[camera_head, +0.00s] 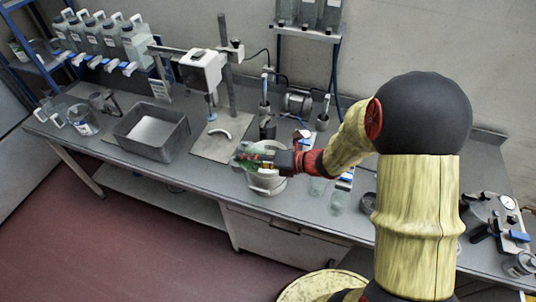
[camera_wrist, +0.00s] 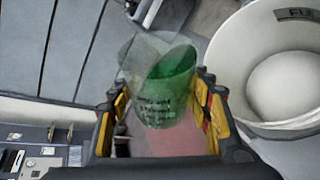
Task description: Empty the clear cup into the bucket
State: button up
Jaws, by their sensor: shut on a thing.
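My gripper (camera_head: 283,159) is shut on a clear cup (camera_head: 251,153) and holds it above the table, over or just beside the bucket. The cup also shows in the wrist view (camera_wrist: 160,85) between the two fingers (camera_wrist: 160,108), with dark print on its side. Green content shows inside it, and the cup looks tilted. The white bucket (camera_head: 267,188) stands on the bench below the gripper. In the wrist view the bucket (camera_wrist: 230,75) is at the right, its wide mouth open and pale inside. I cannot tell whether anything is pouring out.
Another clear cup (camera_head: 340,202) stands on the bench right of the bucket. A grey tray (camera_head: 150,132) and a stirrer stand (camera_head: 215,140) are to the left. A gauge device (camera_head: 495,215) sits at the right. The bench's front edge is close to the bucket.

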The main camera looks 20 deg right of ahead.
aim_at(257, 153)
jog(key=shift+r, duration=0.15)
jog(key=shift+w+d+f+m+g+y, duration=0.15)
jog(key=shift+f+m+y, duration=0.2)
jog(key=shift+m, duration=0.3)
jog(key=shift+s+a+f+m+g+y, duration=0.15)
jog(key=shift+f+m+y, duration=0.1)
jog(key=shift+m+y, duration=0.3)
jog(key=shift+w+d+r+m, duration=0.35)
jog(key=shift+w+d+m, duration=0.1)
jog(key=shift+d+m, duration=0.1)
jog(key=shift+w+d+r+m+y, duration=0.1)
jog(key=shift+w+d+m+y, duration=0.15)
jog(key=shift+y, duration=0.15)
jog(key=shift+d+f+m+y+p, duration=0.1)
jog(key=shift+f+m+y+p, duration=0.3)
jog(key=shift+p, duration=0.7)
jog(key=shift+w+d+r+m+y+p, duration=0.25)
jog(key=shift+r+m+y+p, duration=0.4)
jog(key=shift+p, duration=0.85)
jog(key=shift+w+d+f+m+p, duration=0.15)
jog(key=shift+f+m+p, duration=0.15)
jog(key=shift+m+p, duration=0.15)
jog(key=shift+w+d+f+m+p, duration=0.1)
jog(key=shift+f+m+p, duration=0.15)
jog(key=shift+m+p, duration=0.15)
dwell(0.3)
jog(key=shift+d+r+m+y+p, duration=0.2)
jog(key=shift+m+y+p, duration=0.15)
jog(key=shift+m+p, duration=0.2)
